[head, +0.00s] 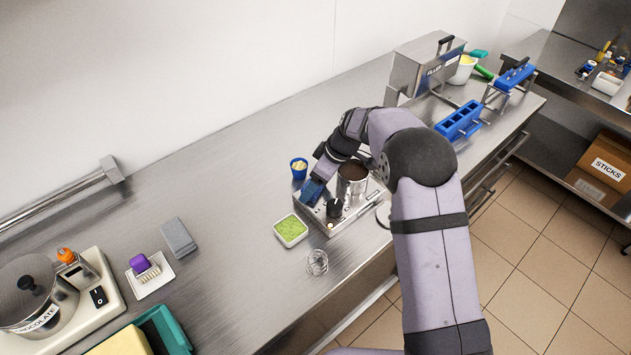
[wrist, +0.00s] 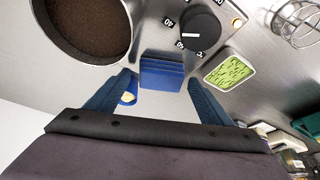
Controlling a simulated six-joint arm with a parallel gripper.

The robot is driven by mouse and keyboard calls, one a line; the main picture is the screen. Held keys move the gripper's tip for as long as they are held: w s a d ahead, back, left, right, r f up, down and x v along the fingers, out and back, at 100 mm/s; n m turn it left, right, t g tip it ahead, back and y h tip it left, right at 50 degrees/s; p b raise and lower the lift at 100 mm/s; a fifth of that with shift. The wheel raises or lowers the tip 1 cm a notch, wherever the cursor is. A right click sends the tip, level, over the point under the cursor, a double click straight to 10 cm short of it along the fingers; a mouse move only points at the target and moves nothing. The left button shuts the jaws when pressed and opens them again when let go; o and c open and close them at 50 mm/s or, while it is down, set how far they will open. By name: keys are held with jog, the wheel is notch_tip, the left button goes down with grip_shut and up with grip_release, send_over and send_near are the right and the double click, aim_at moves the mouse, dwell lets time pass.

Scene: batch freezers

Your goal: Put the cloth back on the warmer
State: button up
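The warmer (head: 345,224) is a flat metal unit on the counter with a black dial and a steel pot (head: 351,186) of dark brown contents; its panel also shows in the wrist view (wrist: 152,30). A folded blue cloth (wrist: 162,72) lies at the warmer's edge in the wrist view, between and just beyond my fingertips. My gripper (wrist: 160,78) is open, with a visible gap on each side of the cloth. In the head view my gripper (head: 313,190) is low at the warmer's left side, and the cloth cannot be told apart from the blue fingers there.
A blue cup (head: 299,167) stands behind the gripper. A green-filled tub (head: 290,230) and a wire whisk (head: 317,262) are close to the warmer. A grey folded item (head: 178,236) lies farther left. Bare counter (head: 235,195) lies between it and the warmer.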

jog(key=shift+r, duration=0.15)
jog(key=shift+d+r, duration=0.2)
jog(key=shift+r, duration=0.3)
jog(key=b+v, duration=0.3)
jog(key=v, duration=0.8)
jog(key=s+d+f+m+h, duration=0.1)
jog(key=s+d+f+m, duration=0.2)
jog(key=s, duration=0.6)
jog(key=s+d+f+m+g+h, duration=0.1)
jog(key=s+d+f+m, duration=0.2)
jog(key=s+d+m, duration=0.3)
jog(key=s+d+f+m+h, duration=0.2)
jog(key=s+d, duration=0.5)
jog(key=s, duration=0.7)
jog(key=shift+s+d+f+m+g, duration=0.25)
jog(key=shift+f+m+g, duration=0.15)
jog(key=shift+f+m, duration=0.65)
